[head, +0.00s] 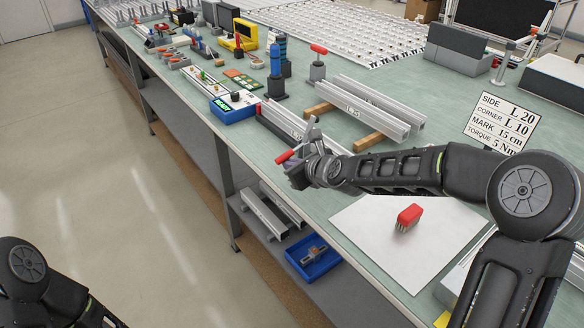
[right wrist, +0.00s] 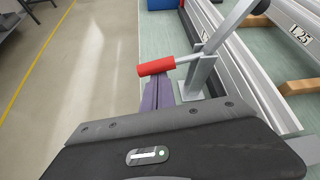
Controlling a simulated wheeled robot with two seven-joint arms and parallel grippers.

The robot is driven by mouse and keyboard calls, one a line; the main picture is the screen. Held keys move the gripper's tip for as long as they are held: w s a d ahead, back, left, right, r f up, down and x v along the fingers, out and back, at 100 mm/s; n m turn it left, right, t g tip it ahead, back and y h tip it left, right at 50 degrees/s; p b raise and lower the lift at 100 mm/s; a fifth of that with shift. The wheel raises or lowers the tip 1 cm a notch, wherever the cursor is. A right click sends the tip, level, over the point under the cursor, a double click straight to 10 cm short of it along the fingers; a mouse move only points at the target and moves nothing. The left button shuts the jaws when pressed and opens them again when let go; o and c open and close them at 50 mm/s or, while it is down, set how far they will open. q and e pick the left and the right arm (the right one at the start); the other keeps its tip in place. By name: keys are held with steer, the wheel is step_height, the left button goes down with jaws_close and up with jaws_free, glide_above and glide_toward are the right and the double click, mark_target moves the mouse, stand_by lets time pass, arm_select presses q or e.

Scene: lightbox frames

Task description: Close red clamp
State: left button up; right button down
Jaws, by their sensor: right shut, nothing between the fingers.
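The red clamp has a red grip (head: 286,157) on a metal lever and a grey metal body (head: 312,131). It stands at the table's front edge beside the end of a grey aluminium profile (head: 285,119). In the right wrist view the red grip (right wrist: 155,67) points left, out past the edge, and the lever lies nearly level. My right gripper (head: 300,170) is at the clamp, just below the grip in the head view. Its purplish fingers (right wrist: 162,92) are shut and empty, close to the grip; contact is unclear. My left gripper is out of the picture.
Profiles (head: 365,108) lie on wooden blocks behind the clamp. Another red-handled clamp (head: 318,62) stands farther back. A red brush (head: 408,216) sits on a white sheet (head: 375,250) at right. A sign (head: 500,122) stands behind my right arm. Open floor lies left.

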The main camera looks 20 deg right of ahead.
mark_target(283, 156)
steer(key=shift+r+m+y+b, duration=0.25)
steer(key=shift+m+y+b, duration=0.2)
steer(key=shift+b, duration=0.7)
steer(key=shift+a+r+m+g+y+b, duration=0.1)
steer(key=shift+r+m+g+y+b, duration=0.2)
steer(key=shift+r+m+b, duration=0.25)
steer(key=shift+r+m+y, duration=0.4)
steer(key=shift+r+y, duration=0.15)
steer(key=shift+r, duration=0.2)
steer(key=shift+r+m+g+p, duration=0.3)
steer(key=shift+r+p, duration=0.05)
steer(key=shift+p, duration=0.1)
steer(key=shift+w+d+r+m+y+p, duration=0.1)
steer(key=shift+d+r+m+y+p, duration=0.2)
steer(key=shift+r+m+y+p, duration=1)
steer(key=shift+w+d+f+m+y+p, duration=0.15)
steer(key=shift+d+m+y+p, duration=0.2)
steer(key=shift+p, duration=2)
steer(key=shift+w+d+r+m+y+p, duration=0.1)
steer(key=shift+d+r+m+y+p, duration=0.2)
steer(key=shift+r+m+y+p, duration=1)
steer(key=shift+f+n+h+p, duration=0.45)
steer(key=shift+f+n+p, duration=0.1)
steer(key=shift+f, duration=0.1)
steer(key=shift+d+r, duration=0.1)
